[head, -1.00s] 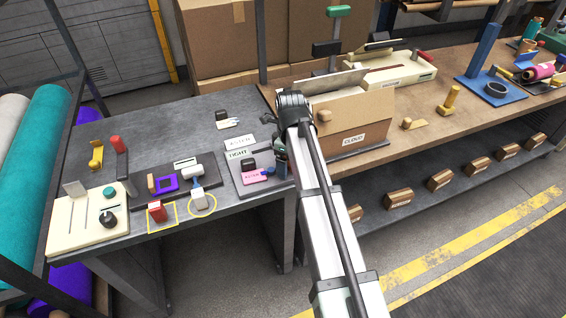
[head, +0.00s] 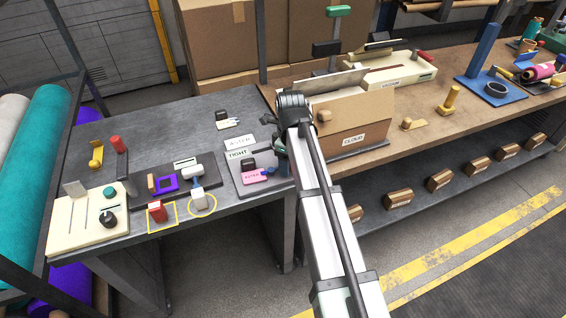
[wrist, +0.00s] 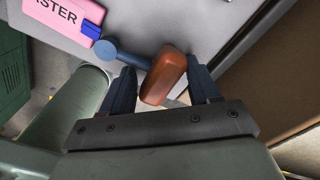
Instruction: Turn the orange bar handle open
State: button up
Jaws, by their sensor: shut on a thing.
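The orange bar handle (wrist: 165,75) shows in the wrist view as a rounded orange-brown grip on a blue arm with a round blue pivot (wrist: 107,48). My gripper (wrist: 162,70) has its two dark fingers on either side of the grip and is shut on it. In the head view my gripper (head: 281,148) is mostly hidden by my own arm, at the right end of the grey bench, and the handle cannot be made out there. A pink block (wrist: 65,14) with a blue end and the letters "ASTER" lies beside the pivot; it also shows in the head view (head: 256,176).
A cardboard box (head: 350,115) labelled "CLOUD" stands close to the right of my gripper. A dark panel with coloured fixtures (head: 172,182) is to the left on the grey bench (head: 190,120), with a cream board (head: 85,222) further left.

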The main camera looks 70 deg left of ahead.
jog(key=n, duration=0.6)
jog(key=shift+w+a+n, duration=0.1)
jog(key=shift+a+n, duration=0.2)
jog(key=shift+n, duration=1)
jog(key=n, duration=0.4)
jog(key=shift+a, duration=0.1)
jog(key=shift+c, duration=0.2)
jog(key=o, duration=0.8)
jog(key=shift+n, duration=0.5)
jog(key=o, duration=0.3)
jog(key=shift+d+r, duration=0.2)
jog(key=shift+r, duration=2.25)
